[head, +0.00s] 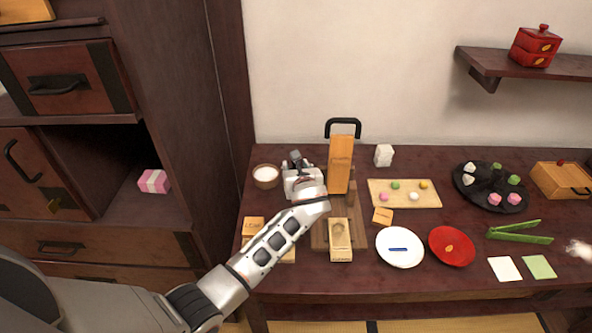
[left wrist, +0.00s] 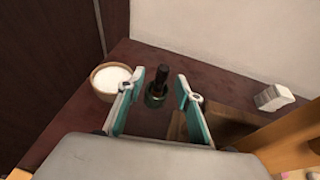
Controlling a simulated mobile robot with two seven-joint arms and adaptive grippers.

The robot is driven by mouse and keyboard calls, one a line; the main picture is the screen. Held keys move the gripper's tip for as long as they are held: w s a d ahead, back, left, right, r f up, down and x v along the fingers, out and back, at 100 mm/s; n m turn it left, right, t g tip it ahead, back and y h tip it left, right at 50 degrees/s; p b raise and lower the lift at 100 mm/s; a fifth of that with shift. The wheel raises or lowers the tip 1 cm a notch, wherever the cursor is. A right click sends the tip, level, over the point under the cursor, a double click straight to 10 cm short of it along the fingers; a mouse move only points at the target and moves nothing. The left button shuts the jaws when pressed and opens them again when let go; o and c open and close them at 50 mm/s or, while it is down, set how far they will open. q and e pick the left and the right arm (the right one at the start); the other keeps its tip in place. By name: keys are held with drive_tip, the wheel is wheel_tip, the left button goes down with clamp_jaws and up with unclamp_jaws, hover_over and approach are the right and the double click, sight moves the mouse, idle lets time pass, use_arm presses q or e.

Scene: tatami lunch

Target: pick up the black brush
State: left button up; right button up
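The black brush (left wrist: 161,76) stands upright in a small dark green holder (left wrist: 155,97) in the left wrist view. My left gripper (left wrist: 160,84) is open. Its two teal-lined fingers stand to either side of the brush, with a gap on both sides. In the head view my left gripper (head: 298,164) is at the back left of the dark table (head: 372,281), and it hides the brush there. My right gripper is in neither view.
A bowl of white stuff (head: 266,174) stands just left of the gripper. A tall wooden block (head: 341,164) with a black handle stands to its right. A white faceted object (head: 383,155) is behind. Plates and food fill the table's right.

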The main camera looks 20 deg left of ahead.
use_arm(q)
drive_tip(key=b+x, duration=0.1)
drive_tip(key=x, duration=0.4)
drive_tip(key=shift+w+d, duration=0.1)
drive_tip(key=shift+d, duration=0.1)
drive_tip(key=shift+r, duration=0.1)
clamp_jaws()
